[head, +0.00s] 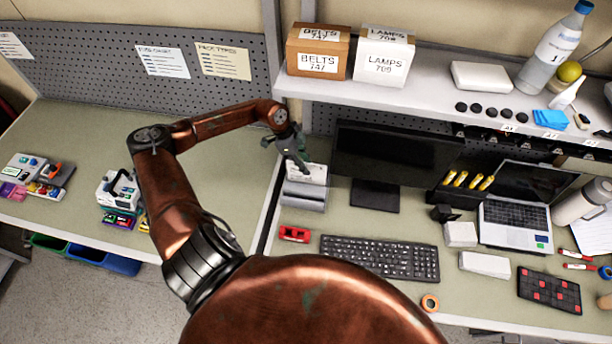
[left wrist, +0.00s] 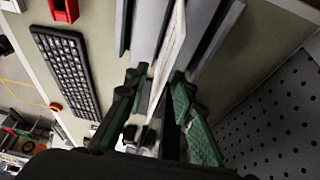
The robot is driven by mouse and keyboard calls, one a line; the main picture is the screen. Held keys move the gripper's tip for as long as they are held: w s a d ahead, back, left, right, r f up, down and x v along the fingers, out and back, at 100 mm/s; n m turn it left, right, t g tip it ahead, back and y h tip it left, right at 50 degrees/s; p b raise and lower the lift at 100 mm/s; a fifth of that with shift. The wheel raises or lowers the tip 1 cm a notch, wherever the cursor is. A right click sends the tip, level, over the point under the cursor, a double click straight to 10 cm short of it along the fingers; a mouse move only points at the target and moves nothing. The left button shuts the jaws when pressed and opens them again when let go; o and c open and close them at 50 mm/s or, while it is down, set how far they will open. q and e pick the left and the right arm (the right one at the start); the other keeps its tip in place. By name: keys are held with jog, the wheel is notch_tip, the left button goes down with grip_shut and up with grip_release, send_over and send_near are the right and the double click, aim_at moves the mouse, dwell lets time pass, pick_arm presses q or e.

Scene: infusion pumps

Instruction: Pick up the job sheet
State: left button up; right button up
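The job sheet appears to be the white paper (head: 313,173) standing in a grey holder (head: 303,197) on the right-hand bench, left of the monitor. My left gripper (head: 300,165) is at the top of the sheet, fingers pointing down. In the left wrist view the sheet (left wrist: 170,48) is seen nearly edge-on and runs between the two green-padded fingers (left wrist: 160,82). The fingers look apart, with gaps beside the sheet; the sheet's near end is partly hidden between them. The grey holder (left wrist: 144,28) lies beyond the fingertips. My right gripper is not in view.
A monitor (head: 395,158) stands right of the holder. A red object (head: 294,234) and a keyboard (head: 380,258) lie in front. A shelf (head: 420,88) with boxes hangs above and behind. A perforated panel (head: 120,75) backs the left bench, which has clear space.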

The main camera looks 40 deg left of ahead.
aim_at(312, 173)
pick_arm(q)
jog(key=x, duration=0.3)
jog(key=p+x, duration=0.1)
jog(key=shift+w+d+f, duration=0.15)
jog(key=shift+w+d, duration=0.1)
jog(key=shift+d, duration=0.1)
jog(key=shift+f, duration=0.25)
jog(key=shift+f, duration=0.25)
grip_shut()
dwell(0.4)
